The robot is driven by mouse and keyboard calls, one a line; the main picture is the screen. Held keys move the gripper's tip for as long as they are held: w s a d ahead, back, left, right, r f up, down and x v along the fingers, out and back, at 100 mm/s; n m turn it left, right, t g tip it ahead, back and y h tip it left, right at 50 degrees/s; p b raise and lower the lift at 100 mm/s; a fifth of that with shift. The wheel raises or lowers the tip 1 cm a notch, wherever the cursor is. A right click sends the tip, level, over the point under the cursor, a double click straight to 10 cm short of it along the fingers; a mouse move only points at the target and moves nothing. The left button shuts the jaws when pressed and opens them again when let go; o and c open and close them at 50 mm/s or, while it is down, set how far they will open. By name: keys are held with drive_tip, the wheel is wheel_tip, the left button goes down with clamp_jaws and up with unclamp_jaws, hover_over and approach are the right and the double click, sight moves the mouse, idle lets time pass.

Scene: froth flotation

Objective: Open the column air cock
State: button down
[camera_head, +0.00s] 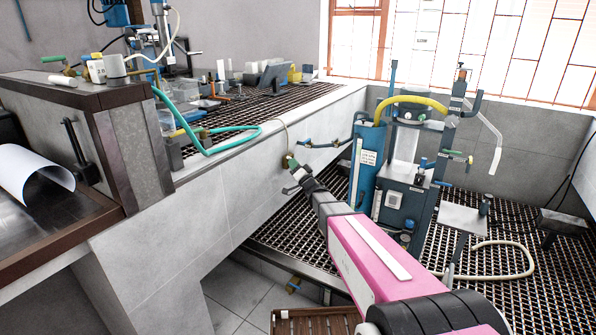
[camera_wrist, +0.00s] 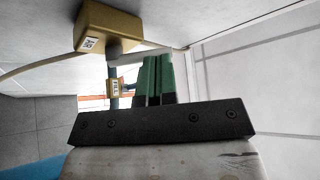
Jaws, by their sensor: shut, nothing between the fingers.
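My gripper (camera_head: 291,165) reaches to the pale side wall below the left bench, left of the column rig. In the wrist view its two green fingers (camera_wrist: 158,78) are together, with nothing seen between them. A brass-coloured block (camera_wrist: 108,28) with a printed label sits on the wall there, a pale hose running from it. A grey stem and a small labelled yellow fitting (camera_wrist: 115,86) are just left of the fingers. This looks like the air cock, but I cannot tell its handle's position, or whether the fingers touch it.
The blue column rig (camera_head: 370,165) with a yellow hose (camera_head: 410,100) stands on the grating to the right of my gripper. A green hose (camera_head: 205,148) hangs over the bench edge. A slatted wooden platform (camera_head: 312,322) lies low in front.

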drive_tip(key=shift+w+a+r, duration=0.1)
drive_tip(key=shift+w+a, duration=0.05)
drive_tip(key=shift+w, duration=0.05)
drive_tip(key=shift+r+m+h, duration=0.3)
drive_tip(key=shift+m+h, duration=0.4)
drive_tip(key=shift+m, duration=0.1)
drive_tip(key=r+m+h, duration=0.1)
drive_tip(key=m, duration=0.1)
drive_tip(key=w+d+m+g+h, duration=0.1)
drive_tip(key=m, duration=0.2)
drive_tip(key=w+r+m+h, duration=0.1)
drive_tip(key=m+h, duration=0.1)
drive_tip(key=shift+w+d+r, duration=0.25)
drive_tip(key=shift+d+r, duration=0.05)
drive_tip(key=shift+w+d+r, duration=0.1)
drive_tip(key=shift+w+d, duration=0.05)
drive_tip(key=shift+w, duration=0.1)
idle(0.7)
drive_tip(key=shift+s, duration=0.1)
